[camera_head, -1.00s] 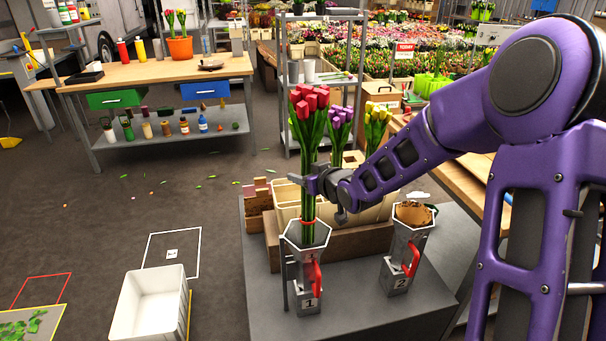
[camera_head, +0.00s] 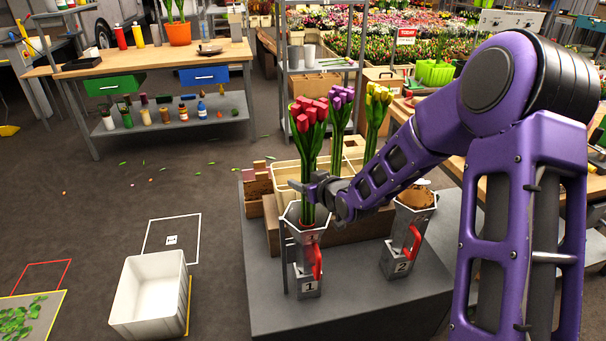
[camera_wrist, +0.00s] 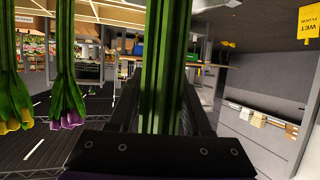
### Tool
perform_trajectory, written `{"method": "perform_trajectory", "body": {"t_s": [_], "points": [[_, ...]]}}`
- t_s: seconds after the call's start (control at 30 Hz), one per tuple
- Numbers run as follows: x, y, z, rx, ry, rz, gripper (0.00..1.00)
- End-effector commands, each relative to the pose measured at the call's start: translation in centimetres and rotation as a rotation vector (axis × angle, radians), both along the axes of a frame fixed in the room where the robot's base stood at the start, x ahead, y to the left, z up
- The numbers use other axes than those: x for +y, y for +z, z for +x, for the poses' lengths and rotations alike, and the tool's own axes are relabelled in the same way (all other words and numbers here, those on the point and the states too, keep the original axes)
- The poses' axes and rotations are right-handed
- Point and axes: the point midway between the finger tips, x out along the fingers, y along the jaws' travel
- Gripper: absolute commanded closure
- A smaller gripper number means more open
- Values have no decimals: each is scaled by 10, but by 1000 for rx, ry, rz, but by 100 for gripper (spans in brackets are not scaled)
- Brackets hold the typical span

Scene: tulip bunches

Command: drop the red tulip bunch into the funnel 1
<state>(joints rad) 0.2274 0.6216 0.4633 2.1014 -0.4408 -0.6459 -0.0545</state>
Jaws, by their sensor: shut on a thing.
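The red tulip bunch (camera_head: 309,122) stands upright with its stems running down into the mouth of funnel 1 (camera_head: 306,262), which has a red handle and a "1" label. My gripper (camera_head: 312,187) is shut on the stems just above the funnel's rim. In the wrist view the green stems (camera_wrist: 165,70) pass between the fingers (camera_wrist: 160,120). The stem ends are hidden inside the funnel. Funnel 2 (camera_head: 402,250) stands to the right, with something brown in its top.
Purple tulips (camera_head: 341,105) and yellow tulips (camera_head: 378,105) stand in the divided cream crate (camera_head: 288,172) just behind. A white bin (camera_head: 150,297) is on the floor at left. The grey table (camera_head: 345,312) is bare in front of the funnels.

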Motion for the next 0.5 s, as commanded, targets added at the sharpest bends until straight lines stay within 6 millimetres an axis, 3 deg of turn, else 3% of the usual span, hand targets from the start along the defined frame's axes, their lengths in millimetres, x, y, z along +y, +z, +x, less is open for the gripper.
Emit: {"method": "perform_trajectory", "body": {"t_s": [0.5], "points": [[0,-42,0,0,-1,0,100]]}}
